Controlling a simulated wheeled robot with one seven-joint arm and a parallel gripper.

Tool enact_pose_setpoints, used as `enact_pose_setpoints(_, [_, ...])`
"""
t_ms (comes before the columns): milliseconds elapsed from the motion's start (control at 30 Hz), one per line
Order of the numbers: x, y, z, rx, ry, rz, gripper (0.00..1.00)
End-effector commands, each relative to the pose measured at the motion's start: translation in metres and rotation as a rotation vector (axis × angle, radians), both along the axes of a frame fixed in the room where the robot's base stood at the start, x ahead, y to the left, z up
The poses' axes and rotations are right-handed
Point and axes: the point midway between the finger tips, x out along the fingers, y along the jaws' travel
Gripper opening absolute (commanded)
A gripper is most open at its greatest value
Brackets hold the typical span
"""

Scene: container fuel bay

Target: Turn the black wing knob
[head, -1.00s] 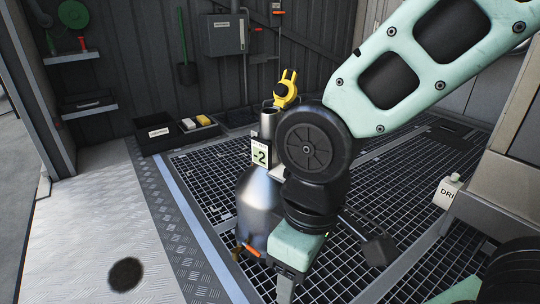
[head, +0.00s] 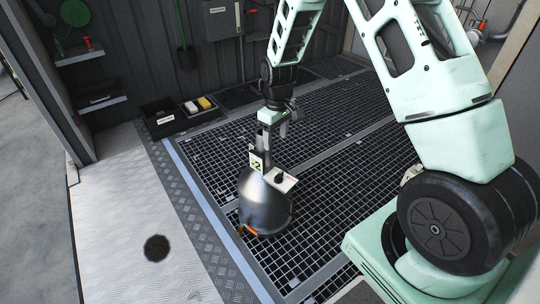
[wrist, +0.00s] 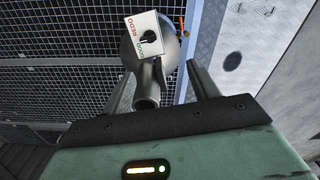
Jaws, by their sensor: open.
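The black wing knob (head: 279,179) sits on a small white panel (head: 289,184) on the rounded top of a steel vessel (head: 265,210). In the wrist view the knob (wrist: 152,36) shows dark on the lettered panel (wrist: 144,22), beyond my fingers. My gripper (head: 264,150) hangs above the vessel, behind the panel in the head view. In the wrist view my gripper (wrist: 162,78) is open, apart from the knob. A grey pipe-like part (wrist: 146,90) of the vessel shows between the fingers. Whether a finger touches it cannot be told.
The vessel stands on a dark floor grating (head: 340,180). A tag marked 2 (head: 256,163) is near its neck. A black bin (head: 160,118) and a tray with yellow and white blocks (head: 200,108) stand by the back wall.

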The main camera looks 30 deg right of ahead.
Motion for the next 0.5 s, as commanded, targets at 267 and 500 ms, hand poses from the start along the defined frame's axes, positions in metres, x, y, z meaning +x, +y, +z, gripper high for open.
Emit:
enact_pose_setpoints(267, [0.006,-0.034,-0.005,-0.023,0.006,-0.016,0.6])
enact_pose_setpoints(500, [0.005,-0.033,-0.045,-0.021,0.008,-0.017,0.6])
